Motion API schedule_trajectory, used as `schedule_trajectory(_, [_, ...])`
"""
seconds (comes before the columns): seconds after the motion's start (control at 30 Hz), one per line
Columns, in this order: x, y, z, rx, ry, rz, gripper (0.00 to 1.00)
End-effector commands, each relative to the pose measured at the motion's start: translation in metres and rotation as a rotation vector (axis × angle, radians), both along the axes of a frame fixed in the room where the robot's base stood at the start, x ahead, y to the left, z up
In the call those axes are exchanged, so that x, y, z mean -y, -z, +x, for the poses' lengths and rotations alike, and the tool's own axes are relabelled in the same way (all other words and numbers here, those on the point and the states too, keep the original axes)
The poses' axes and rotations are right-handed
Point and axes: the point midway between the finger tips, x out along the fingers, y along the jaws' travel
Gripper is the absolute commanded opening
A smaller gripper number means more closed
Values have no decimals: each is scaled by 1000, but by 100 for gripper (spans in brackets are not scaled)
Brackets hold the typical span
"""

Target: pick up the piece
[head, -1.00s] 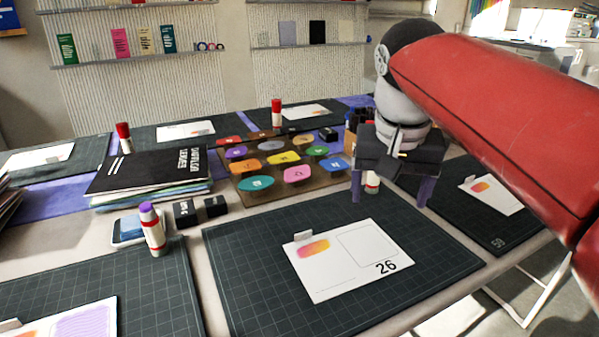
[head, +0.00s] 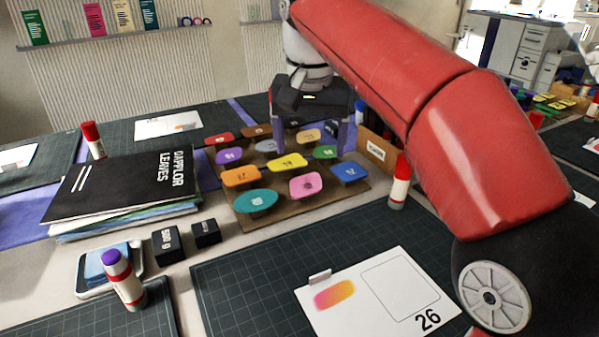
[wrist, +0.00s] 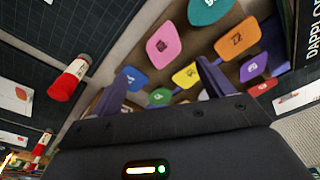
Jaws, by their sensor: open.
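Several coloured, numbered pieces stand on a brown board in the head view. They include a teal piece (head: 257,201), a pink piece (head: 306,186), an orange piece (head: 241,176), a yellow piece (head: 287,161), a blue piece (head: 349,171), a green piece (head: 325,152) and a purple piece (head: 229,156). Which one is "the piece" cannot be told. My gripper (head: 312,143) is open above the back of the board, its purple fingers apart and empty. In the wrist view, my gripper (wrist: 158,75) has the yellow piece (wrist: 187,75) between and beyond its fingers.
A card marked 26 (head: 400,290) lies on the front cutting mat (head: 245,290). A red-capped glue stick (head: 399,183) stands right of the board. Black books (head: 120,185), small black blocks (head: 167,244) and a purple-capped glue stick (head: 124,279) are to the left.

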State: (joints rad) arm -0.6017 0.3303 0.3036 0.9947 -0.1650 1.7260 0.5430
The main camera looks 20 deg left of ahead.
Motion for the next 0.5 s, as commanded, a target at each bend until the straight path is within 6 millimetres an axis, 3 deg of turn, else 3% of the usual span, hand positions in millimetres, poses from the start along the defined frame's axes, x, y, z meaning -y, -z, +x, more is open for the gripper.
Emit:
schedule_trajectory(0.27, [-2, 26, 2, -2, 0, -3, 80])
schedule_trajectory(0.5, [-9, 60, 3, -2, 1, -3, 80])
